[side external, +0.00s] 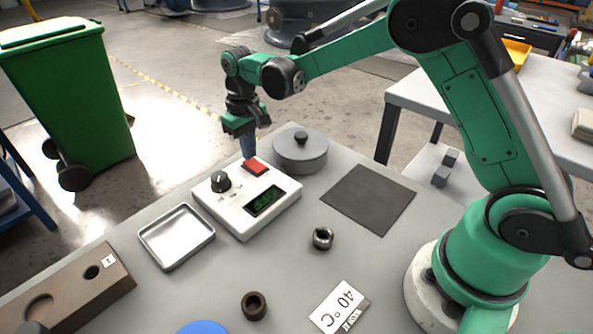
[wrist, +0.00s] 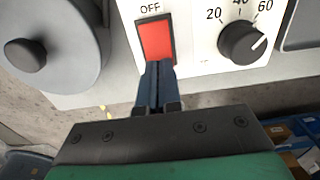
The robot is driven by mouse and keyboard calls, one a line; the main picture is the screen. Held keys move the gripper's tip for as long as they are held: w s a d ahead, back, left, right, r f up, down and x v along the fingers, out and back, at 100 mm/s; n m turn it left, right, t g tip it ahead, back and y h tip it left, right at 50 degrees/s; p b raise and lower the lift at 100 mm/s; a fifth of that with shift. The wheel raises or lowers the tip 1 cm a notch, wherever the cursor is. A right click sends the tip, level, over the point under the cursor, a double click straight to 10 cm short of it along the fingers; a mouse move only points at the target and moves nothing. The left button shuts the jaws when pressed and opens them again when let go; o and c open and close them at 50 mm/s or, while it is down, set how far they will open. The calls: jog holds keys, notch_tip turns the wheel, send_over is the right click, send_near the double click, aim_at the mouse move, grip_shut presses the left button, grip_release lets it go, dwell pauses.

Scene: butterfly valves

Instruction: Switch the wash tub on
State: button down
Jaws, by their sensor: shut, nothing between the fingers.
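A white control box (side external: 245,210) with a red rocker switch (side external: 256,167), a black knob (side external: 220,181) and a lit green display (side external: 264,201) lies on the table. In the wrist view the red switch (wrist: 156,40) has "OFF" printed at its far end. The black knob (wrist: 242,42) has its white mark turned toward 60. A grey round tub (side external: 301,155) with a knobbed lid stands beside the box. My gripper (side external: 249,154) points down with shut, empty blue fingers at the switch's near end in the wrist view (wrist: 157,68). I cannot tell if they touch it.
A brown block with holes (side external: 70,285) is at the left. Bare table lies between them.

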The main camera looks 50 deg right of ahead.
aim_at(253, 161)
jog(key=shift+f, duration=0.55)
jog(key=shift+r, duration=3.55)
jog(key=s+d+r+t, duration=0.1)
jog(key=s+r+t, duration=0.2)
jog(key=s+t, duration=0.4)
jog(key=s, duration=0.8)
jog(key=shift+s+d, duration=0.25)
